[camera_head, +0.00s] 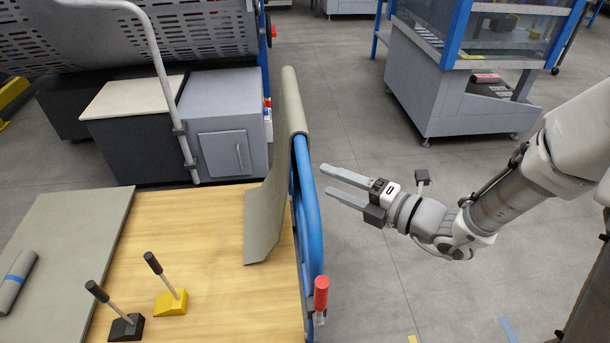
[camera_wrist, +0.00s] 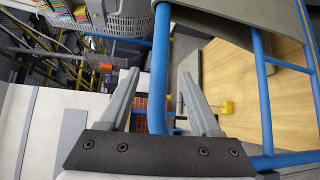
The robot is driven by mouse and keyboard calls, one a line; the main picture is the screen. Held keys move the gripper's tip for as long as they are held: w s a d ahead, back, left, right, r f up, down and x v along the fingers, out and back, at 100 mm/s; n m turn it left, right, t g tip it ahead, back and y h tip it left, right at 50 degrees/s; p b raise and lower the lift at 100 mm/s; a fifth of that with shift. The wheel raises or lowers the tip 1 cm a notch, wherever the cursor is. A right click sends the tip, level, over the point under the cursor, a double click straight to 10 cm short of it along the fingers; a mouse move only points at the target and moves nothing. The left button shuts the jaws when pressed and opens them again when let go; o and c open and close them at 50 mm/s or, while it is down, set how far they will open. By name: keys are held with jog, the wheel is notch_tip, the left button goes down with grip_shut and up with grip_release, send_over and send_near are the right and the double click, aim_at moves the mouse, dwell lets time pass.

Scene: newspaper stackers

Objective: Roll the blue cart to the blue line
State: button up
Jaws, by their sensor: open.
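The blue cart has a blue tubular end frame (camera_head: 310,235) beside its wooden deck (camera_head: 215,225) in the head view. My gripper (camera_head: 325,180) is open and empty, just right of that frame, with its fingers pointing left at it. In the wrist view, a blue tube (camera_wrist: 160,70) of the cart runs between the two open fingers; I cannot tell whether they touch it. A short blue line (camera_head: 508,330) is on the grey floor at the bottom right of the head view, partly cut off by the picture edge.
Black (camera_head: 126,328) and yellow (camera_head: 170,302) levers are on the deck. A grey-and-blue machine (camera_head: 445,90) stands behind. Floor right of the cart is clear.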

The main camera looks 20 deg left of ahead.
aim_at(305, 171)
jog(key=b+x, duration=0.1)
jog(key=x, duration=0.6)
jog(key=shift+w+a+b, duration=0.15)
jog(key=shift+a+b, duration=0.2)
jog(key=shift+b, duration=0.05)
grip_shut()
dwell(0.9)
